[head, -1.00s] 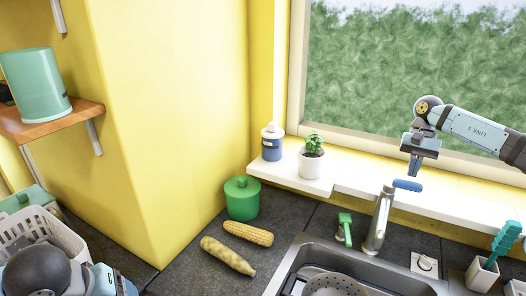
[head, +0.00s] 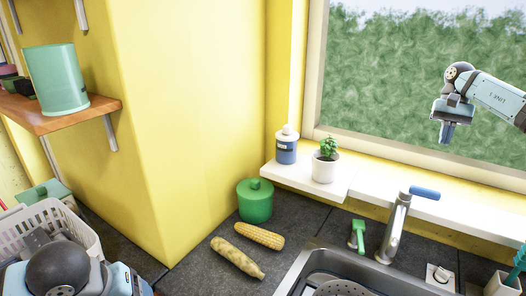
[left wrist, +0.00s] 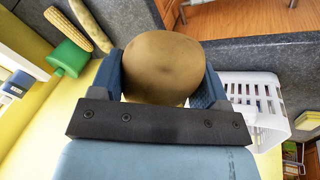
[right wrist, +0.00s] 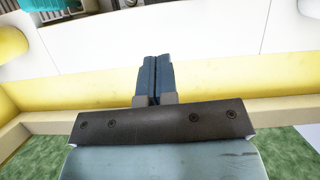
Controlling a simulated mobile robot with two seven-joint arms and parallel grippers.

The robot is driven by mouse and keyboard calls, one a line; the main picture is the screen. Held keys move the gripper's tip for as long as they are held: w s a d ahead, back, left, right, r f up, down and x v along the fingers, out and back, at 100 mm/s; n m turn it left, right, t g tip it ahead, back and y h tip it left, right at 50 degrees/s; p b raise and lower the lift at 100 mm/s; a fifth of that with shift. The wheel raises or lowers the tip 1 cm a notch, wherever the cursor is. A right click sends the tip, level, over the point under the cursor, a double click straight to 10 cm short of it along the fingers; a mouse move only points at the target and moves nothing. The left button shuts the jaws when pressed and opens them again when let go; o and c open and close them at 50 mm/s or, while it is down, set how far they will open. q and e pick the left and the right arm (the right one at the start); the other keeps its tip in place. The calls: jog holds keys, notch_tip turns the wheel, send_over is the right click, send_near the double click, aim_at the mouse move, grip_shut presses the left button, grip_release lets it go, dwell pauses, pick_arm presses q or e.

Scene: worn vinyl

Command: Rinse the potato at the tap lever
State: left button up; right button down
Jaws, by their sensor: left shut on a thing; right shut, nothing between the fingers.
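The potato (left wrist: 160,68) is brown and rounded in the left wrist view, held between the two blue fingers of my left gripper (left wrist: 163,80). In the head view only part of my left arm shows at the lower left; the potato is not seen there. The tap (head: 394,228) is grey and stands behind the sink, with a blue lever (head: 425,193) on its top. My right gripper (head: 447,128) is above and to the right of the lever, in front of the window and apart from the tap. Its fingers (right wrist: 155,78) are together and empty.
The sink (head: 308,262) holds a colander (head: 340,289). A corn cob (head: 259,236), a long mottled vegetable (head: 238,257) and a green pot (head: 255,202) are on the counter left of it. A white basket (head: 84,232) is near my left arm. A potted plant (head: 325,162) stands on the sill.

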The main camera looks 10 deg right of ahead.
aim_at(419, 194)
pick_arm(q)
jog(key=shift+f+b, duration=0.5)
jog(key=shift+f, duration=0.05)
jog(key=shift+r+p, duration=1.25)
jog(key=shift+r, duration=0.1)
pick_arm(e)
jog(key=s+a+f, duration=0.4)
jog(key=s+f, duration=0.2)
jog(key=f, duration=0.3)
jog(key=shift+a+f, duration=0.2)
